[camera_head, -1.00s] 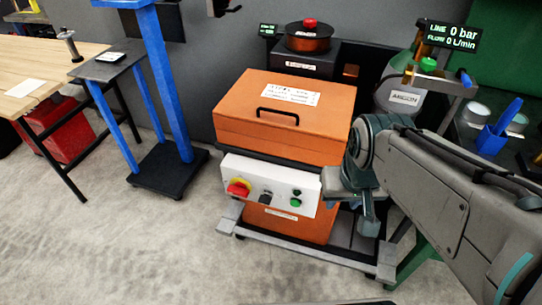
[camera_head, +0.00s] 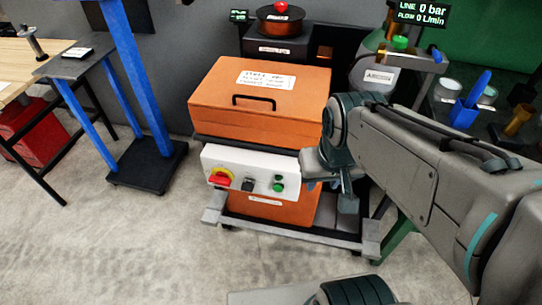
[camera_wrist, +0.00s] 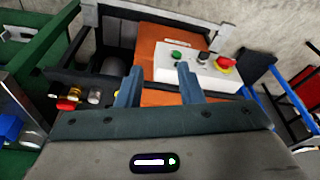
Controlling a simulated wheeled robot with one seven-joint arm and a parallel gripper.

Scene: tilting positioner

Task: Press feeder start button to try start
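The white control panel (camera_head: 235,164) is on the front of the orange feeder box (camera_head: 262,97). It carries a red stop button on a yellow ring (camera_head: 220,178), a dark switch (camera_head: 248,185) and a green button (camera_head: 278,187) at the right. A small darker round part sits just above the green button. In the wrist view the green button (camera_wrist: 176,54) is beyond the fingertips, beside the dark switch (camera_wrist: 203,56) and red button (camera_wrist: 225,63). My gripper (camera_wrist: 159,82) is open and empty, with its fingers apart. In the head view it is right of the panel, not visibly touching the button.
A blue stand (camera_head: 135,75) and a wooden table (camera_head: 15,66) are at left. A grey base frame (camera_head: 290,234) runs below the panel. Floor in front is clear.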

